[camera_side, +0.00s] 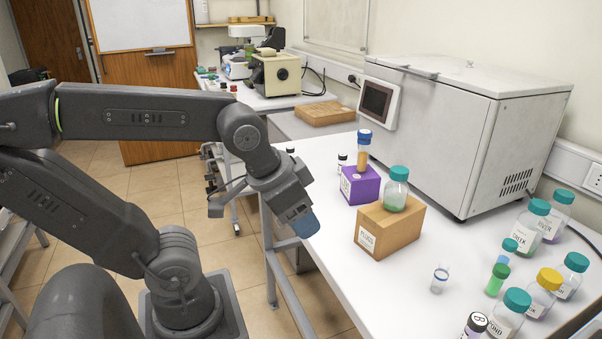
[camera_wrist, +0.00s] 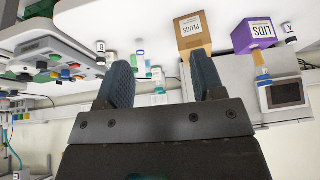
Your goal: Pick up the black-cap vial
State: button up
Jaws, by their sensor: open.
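In the side view, a small vial with a black cap (camera_side: 342,162) stands upright on the white table behind the purple box. Another dark-capped vial (camera_side: 475,325) stands at the bottom edge, partly cut off. In the wrist view, a dark-capped vial marked A (camera_wrist: 290,34) shows beside the purple box, and one marked B (camera_wrist: 101,48) shows at the left. My gripper (camera_side: 303,222) hangs in the air by the table's left edge, apart from the vials. Its two fingers stand wide apart and empty in the wrist view (camera_wrist: 164,80).
A brown PLUGS box (camera_side: 407,232) bears a teal-capped bottle (camera_side: 396,190). A purple LIDS box (camera_side: 366,188) bears a blue-capped tube (camera_side: 363,150). Several capped bottles crowd the right front. A large white machine (camera_side: 450,140) stands behind. The table's left front is clear.

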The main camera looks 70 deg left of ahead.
jog(key=w+a+f+m+g+y, duration=0.3)
jog(key=w+a+g+y, duration=0.15)
jog(key=a, duration=0.65)
jog(key=m+y, duration=1.3)
jog(key=m, duration=0.3)
send_near(292, 151)
jog(key=shift+s+d, duration=0.35)
jog(key=shift+d, duration=0.25)
jog(key=shift+s+d, duration=0.35)
jog(key=shift+d, duration=0.2)
jog(key=shift+w+a+f+t, duration=0.1)
jog(key=shift+w+a+t, duration=0.05)
jog(key=shift+a+t, duration=0.2)
jog(key=a, duration=0.7)
jog(key=shift+w, duration=0.3)
jog(key=shift+w+a, duration=0.15)
jog(key=shift+a, duration=0.85)
jog(key=shift+w+a, duration=0.2)
jog(key=shift+a, duration=0.8)
jog(key=shift+w+a, duration=0.15)
jog(key=shift+a, duration=0.85)
